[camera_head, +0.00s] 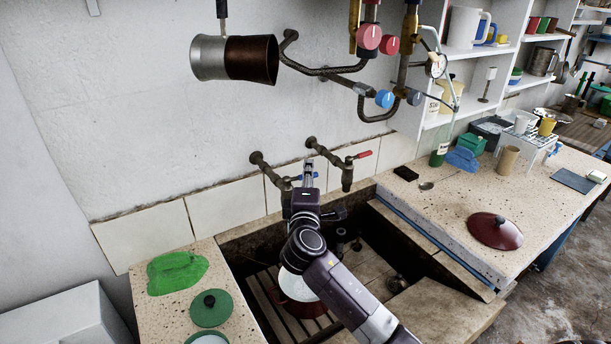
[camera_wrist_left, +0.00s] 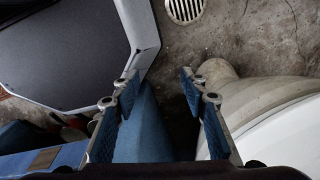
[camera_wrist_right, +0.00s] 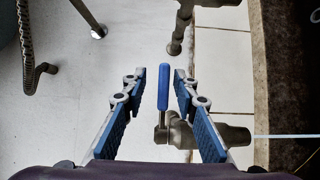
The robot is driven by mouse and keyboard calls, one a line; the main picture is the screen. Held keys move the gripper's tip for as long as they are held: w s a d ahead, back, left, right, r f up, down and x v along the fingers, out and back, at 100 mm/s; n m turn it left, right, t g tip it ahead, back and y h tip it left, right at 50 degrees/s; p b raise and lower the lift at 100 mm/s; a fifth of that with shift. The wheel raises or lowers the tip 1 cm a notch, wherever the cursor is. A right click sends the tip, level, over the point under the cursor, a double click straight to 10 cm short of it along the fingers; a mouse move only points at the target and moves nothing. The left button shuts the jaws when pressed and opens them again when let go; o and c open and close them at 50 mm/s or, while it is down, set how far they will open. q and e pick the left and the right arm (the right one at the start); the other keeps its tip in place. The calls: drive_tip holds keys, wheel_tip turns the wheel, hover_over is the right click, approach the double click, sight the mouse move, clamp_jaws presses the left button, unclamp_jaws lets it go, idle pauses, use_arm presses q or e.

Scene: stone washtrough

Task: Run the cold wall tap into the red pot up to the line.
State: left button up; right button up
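The cold wall tap (camera_wrist_right: 182,134) has a blue lever (camera_wrist_right: 163,88), which stands between the parted fingers of my right gripper (camera_wrist_right: 158,74) in the right wrist view. Clear gaps show on both sides of the lever. My right gripper (camera_head: 308,172) also shows in the head view, at the blue tap. A thin pale line like a water stream (camera_wrist_right: 288,136) leaves the spout. The red pot (camera_head: 300,308), white inside, sits in the trough, partly hidden by my right arm; its line and water level cannot be made out. My left gripper (camera_wrist_left: 158,76) is open and empty over the floor side.
A red-lever tap (camera_head: 350,165) is right of the cold tap. A red lid (camera_head: 495,230) lies on the right counter; a green lid (camera_head: 211,308) and green cloth (camera_head: 177,272) lie left.

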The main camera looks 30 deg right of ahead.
drive_tip(key=shift+a+f, duration=0.1)
drive_tip(key=shift+f, duration=0.05)
drive_tip(key=shift+s+a, duration=0.2)
drive_tip(key=shift+s, duration=0.1)
drive_tip(key=v, duration=1.1)
drive_tip(key=shift+s, duration=0.15)
drive_tip(key=shift+d, duration=0.1)
idle(0.9)
